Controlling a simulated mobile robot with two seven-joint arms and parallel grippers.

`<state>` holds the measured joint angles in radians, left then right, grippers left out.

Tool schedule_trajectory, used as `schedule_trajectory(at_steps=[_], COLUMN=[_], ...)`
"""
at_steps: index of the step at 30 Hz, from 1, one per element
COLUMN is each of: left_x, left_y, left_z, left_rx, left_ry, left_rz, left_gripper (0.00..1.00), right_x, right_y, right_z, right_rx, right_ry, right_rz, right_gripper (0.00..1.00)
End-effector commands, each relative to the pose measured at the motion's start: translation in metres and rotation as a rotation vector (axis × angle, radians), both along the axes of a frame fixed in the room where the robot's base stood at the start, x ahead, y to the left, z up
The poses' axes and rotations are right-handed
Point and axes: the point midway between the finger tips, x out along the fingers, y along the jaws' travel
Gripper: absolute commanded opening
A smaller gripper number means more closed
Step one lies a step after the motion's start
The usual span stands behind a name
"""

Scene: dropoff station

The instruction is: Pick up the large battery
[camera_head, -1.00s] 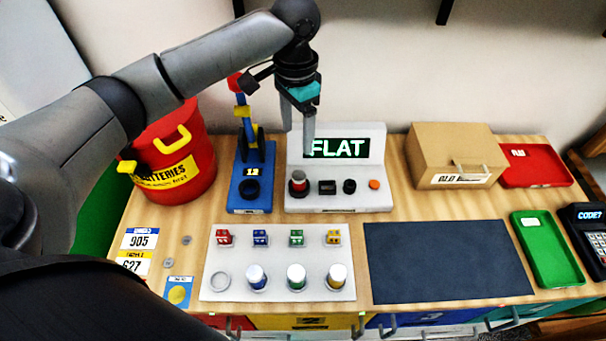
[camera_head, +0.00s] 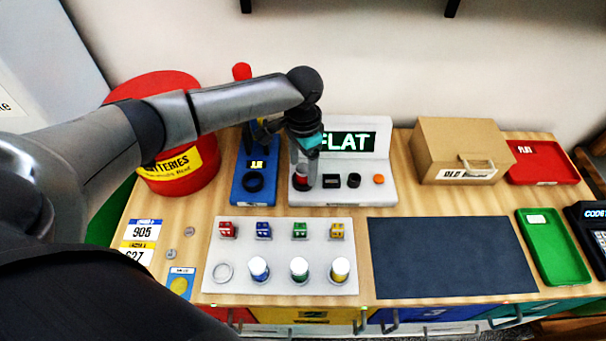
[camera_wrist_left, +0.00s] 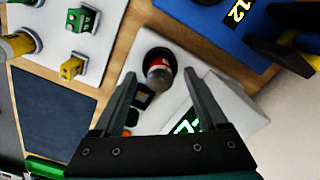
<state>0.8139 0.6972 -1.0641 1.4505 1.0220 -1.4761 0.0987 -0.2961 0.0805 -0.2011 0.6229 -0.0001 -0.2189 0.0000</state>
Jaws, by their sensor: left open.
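The large battery stands upright in the round black socket at the left of the white tester (camera_head: 375,202), whose display reads "FLAT". In the head view my left gripper's fingers partly hide the battery (camera_head: 300,182). It shows more clearly in the left wrist view (camera_wrist_left: 158,70), with a grey top and a red side. My left gripper (camera_head: 304,175) points down over it and is open. In the left wrist view the fingertips (camera_wrist_left: 162,77) lie to either side of the battery, with gaps; I cannot tell their exact height. My right gripper is not in view.
A blue stand (camera_head: 254,190) reading "12" is close left of the tester. A red battery bin (camera_head: 195,180) stands farther left. A white board (camera_head: 285,285) with small blocks and cylinders lies in front. A dark mat (camera_head: 450,260) and cardboard box (camera_head: 460,140) are right.

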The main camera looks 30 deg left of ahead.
Motion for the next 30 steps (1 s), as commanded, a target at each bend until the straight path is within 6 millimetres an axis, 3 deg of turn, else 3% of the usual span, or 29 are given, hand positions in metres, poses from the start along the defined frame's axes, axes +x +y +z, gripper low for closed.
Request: schedule_trajectory(at_steps=[5, 25, 30], left_x=[0.0001, 0.0003, 0.0004], left_y=[-0.0003, -0.0004, -0.0003], left_z=[0.0001, 0.0007, 0.0008], left_rx=[-0.001, -0.001, -0.001], left_ry=[-0.001, -0.001, -0.001], left_rz=[-0.001, -0.001, -0.001], left_gripper=[0.76, 0.00, 0.00], right_x=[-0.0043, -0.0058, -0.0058], right_y=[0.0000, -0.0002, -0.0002], right_z=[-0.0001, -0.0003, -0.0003], right_rx=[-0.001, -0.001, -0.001], right_ry=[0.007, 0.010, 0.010], right_rz=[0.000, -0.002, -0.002], right_gripper=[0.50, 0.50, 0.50])
